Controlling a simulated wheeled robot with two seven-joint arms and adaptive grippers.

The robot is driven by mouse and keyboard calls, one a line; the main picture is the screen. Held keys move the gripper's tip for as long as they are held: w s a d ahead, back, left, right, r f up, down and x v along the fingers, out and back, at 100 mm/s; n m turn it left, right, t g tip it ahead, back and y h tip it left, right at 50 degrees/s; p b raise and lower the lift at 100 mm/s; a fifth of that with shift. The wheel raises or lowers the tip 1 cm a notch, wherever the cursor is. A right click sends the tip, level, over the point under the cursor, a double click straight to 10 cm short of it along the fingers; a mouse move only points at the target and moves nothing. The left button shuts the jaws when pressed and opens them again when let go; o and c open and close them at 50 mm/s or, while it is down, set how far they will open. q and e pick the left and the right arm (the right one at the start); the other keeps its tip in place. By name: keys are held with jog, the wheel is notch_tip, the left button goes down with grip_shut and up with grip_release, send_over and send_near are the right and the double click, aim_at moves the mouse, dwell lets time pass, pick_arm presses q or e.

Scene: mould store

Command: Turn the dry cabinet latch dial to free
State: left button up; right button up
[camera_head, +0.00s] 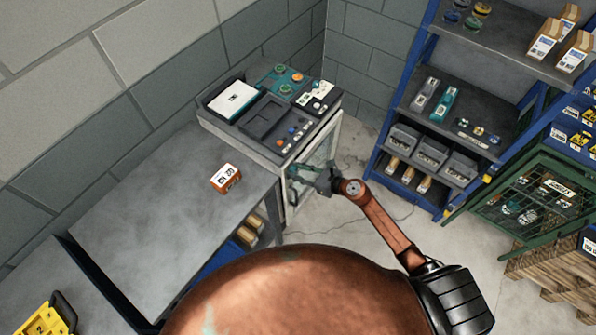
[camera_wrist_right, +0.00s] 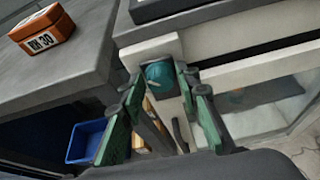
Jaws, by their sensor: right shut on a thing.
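The dry cabinet (camera_head: 326,141) stands at the end of the workbench, with a pale frame and a glass door. Its latch dial (camera_wrist_right: 158,72) is a round teal knob on the pale upper corner of the front in the right wrist view. My right gripper (camera_head: 299,171) reaches the cabinet front near that corner. In the right wrist view its green fingers (camera_wrist_right: 163,84) are shut on the dial, one on each side. The dial's marks cannot be read, so its setting cannot be told. My left gripper is not in view.
The grey bench (camera_head: 150,215) carries an orange box (camera_head: 226,178). Trays and small parts lie on the cabinet top. A blue bin (camera_wrist_right: 88,140) sits under the bench. Blue shelving (camera_head: 413,140) and a green cage (camera_head: 535,195) stand right. Floor between is clear.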

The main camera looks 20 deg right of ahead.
pick_arm(q)
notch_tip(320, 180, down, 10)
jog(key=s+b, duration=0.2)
jog(key=b, duration=0.7)
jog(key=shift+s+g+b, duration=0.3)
pick_arm(e)
jog(key=shift+w+d+f+m+g+y, duration=0.2)
jog(key=shift+m+y, duration=0.95)
jog(key=shift+m, duration=1)
jog(key=shift+d+f+m+g+y, duration=0.15)
jog(key=shift+m+g+y, duration=0.2)
jog(key=shift+m+y, duration=1.35)
jog(key=shift+w+d+f+m+g+y, duration=0.2)
jog(key=shift+m+y, duration=0.45)
jog(key=shift+m, duration=2)
jog(key=shift+s+a+r, duration=0.1)
jog(key=shift+a, duration=0.05)
jog(key=o, duration=0.9)
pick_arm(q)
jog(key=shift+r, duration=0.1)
pick_arm(e)
jog(key=shift+o, duration=0.2)
